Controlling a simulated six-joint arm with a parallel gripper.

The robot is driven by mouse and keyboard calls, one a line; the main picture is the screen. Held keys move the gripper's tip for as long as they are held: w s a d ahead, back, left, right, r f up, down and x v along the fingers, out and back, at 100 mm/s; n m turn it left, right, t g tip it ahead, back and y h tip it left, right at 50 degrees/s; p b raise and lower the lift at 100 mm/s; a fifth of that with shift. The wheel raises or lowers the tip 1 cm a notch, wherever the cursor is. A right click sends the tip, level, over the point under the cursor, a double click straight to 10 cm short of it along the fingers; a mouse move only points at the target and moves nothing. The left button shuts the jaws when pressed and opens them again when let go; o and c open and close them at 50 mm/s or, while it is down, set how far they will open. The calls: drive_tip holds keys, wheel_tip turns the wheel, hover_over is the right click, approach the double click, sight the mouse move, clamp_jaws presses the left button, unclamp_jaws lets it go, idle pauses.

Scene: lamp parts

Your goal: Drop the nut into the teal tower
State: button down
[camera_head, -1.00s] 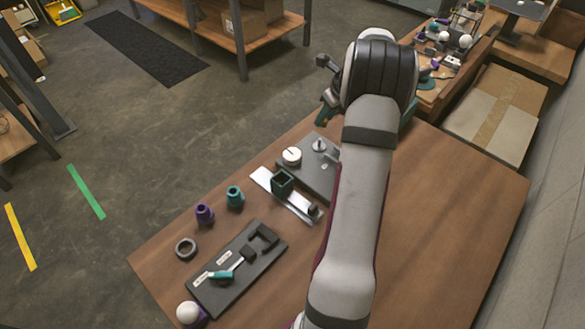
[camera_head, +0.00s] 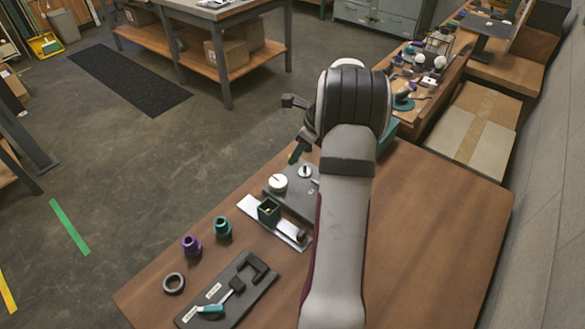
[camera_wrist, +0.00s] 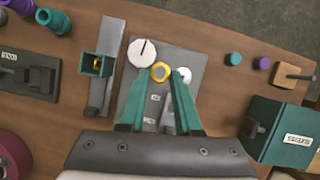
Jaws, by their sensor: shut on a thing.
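The yellow hex nut (camera_wrist: 160,72) is held between the teal fingertips of my gripper (camera_wrist: 160,75) in the wrist view. The teal tower (camera_wrist: 97,64) is a square, open-topped tube to the left of the nut and apart from it. A yellowish patch shows inside its opening; I cannot tell what it is. The tower (camera_head: 268,211) also stands on the table in the head view. There, one teal finger of my gripper (camera_head: 298,151) shows beyond the tower, and my arm hides most of the rest. The nut cannot be made out in the head view.
The tower stands by a pale metal strip (camera_head: 252,208). A grey plate with a white round knob (camera_head: 278,183) lies beside it. A teal cup (camera_head: 222,227), purple cup (camera_head: 191,245) and dark ring (camera_head: 174,283) are nearby. A labelled teal box (camera_wrist: 282,130) stands right.

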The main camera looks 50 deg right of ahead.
sight(272, 215)
drive_tip(key=a+n+y, duration=0.1)
drive_tip(key=a+n, duration=0.2)
drive_tip(key=a+n+g+y, duration=0.1)
drive_tip(key=a+n, duration=0.2)
drive_tip(key=a, duration=0.1)
drive_tip(key=s+a+n+y, duration=0.1)
drive_tip(key=a+n, duration=0.2)
drive_tip(key=shift+a+r+g, duration=0.15)
drive_tip(key=shift+a+g, duration=0.05)
drive_tip(key=shift+g, duration=0.2)
drive_tip(key=shift+n, duration=0.6)
drive_tip(key=shift+a+f, duration=0.2)
drive_tip(key=shift+f, duration=0.8)
drive_tip(key=shift+a+f, duration=0.2)
drive_tip(key=shift+f, duration=0.8)
drive_tip(key=shift+f, duration=0.85)
drive_tip(key=c, duration=0.5)
unclamp_jaws()
